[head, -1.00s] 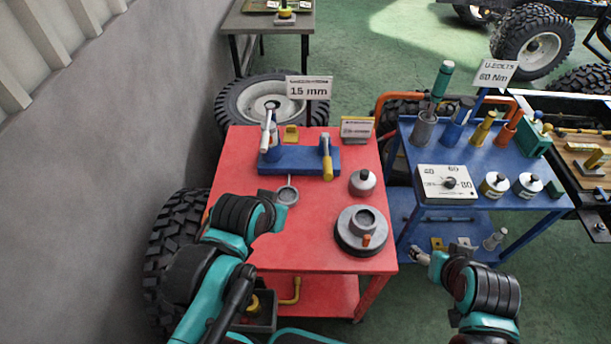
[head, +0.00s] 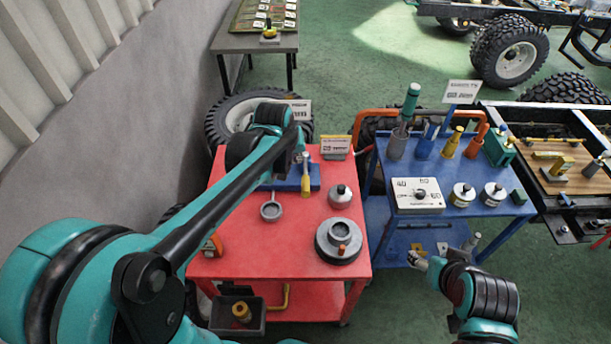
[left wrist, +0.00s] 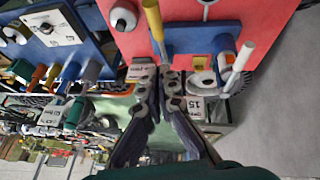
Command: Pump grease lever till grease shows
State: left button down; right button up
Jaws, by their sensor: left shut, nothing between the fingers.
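A blue base (head: 314,172) on the red cart (head: 290,255) carries an upright lever with a yellow grip (head: 306,184). The left wrist view, seen upside down, shows this yellow grip (left wrist: 153,22), the blue base (left wrist: 205,38) and a second, white-handled lever (left wrist: 241,58). My left arm hides that second lever in the head view. My left gripper (left wrist: 157,72) is shut and empty, beyond the base and apart from both levers. A grey hub (head: 339,233) with an orange fitting is at the cart's front right. My right gripper (head: 419,261) hangs by the blue cart; its fingers are too small to judge.
A capped grey pot (head: 340,196) and a ring-ended tool (head: 271,211) lie on the red cart. The blue cart (head: 468,210) holds several tools, a dial box (head: 418,195) and white cans. A sign (head: 335,146) stands at the red cart's back edge. A wall is at left.

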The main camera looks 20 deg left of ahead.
pick_arm(q)
jog(key=b, duration=0.3)
send_over(305, 181)
jog(key=a, duration=0.1)
notch_tip(305, 181, down, 9)
jog(key=shift+s+d+f, duration=0.1)
jog(key=shift+s+f, duration=0.15)
jog(key=shift+f, duration=0.35)
jog(key=shift+s+d+f, duration=0.1)
jog(key=shift+s+f, duration=0.1)
jog(key=shift+f, duration=0.35)
jog(key=shift+s+d+f+b, duration=0.25)
jog(key=shift+s+f+b, duration=0.05)
jog(key=shift+f, duration=0.35)
jog(key=shift+f, duration=0.1)
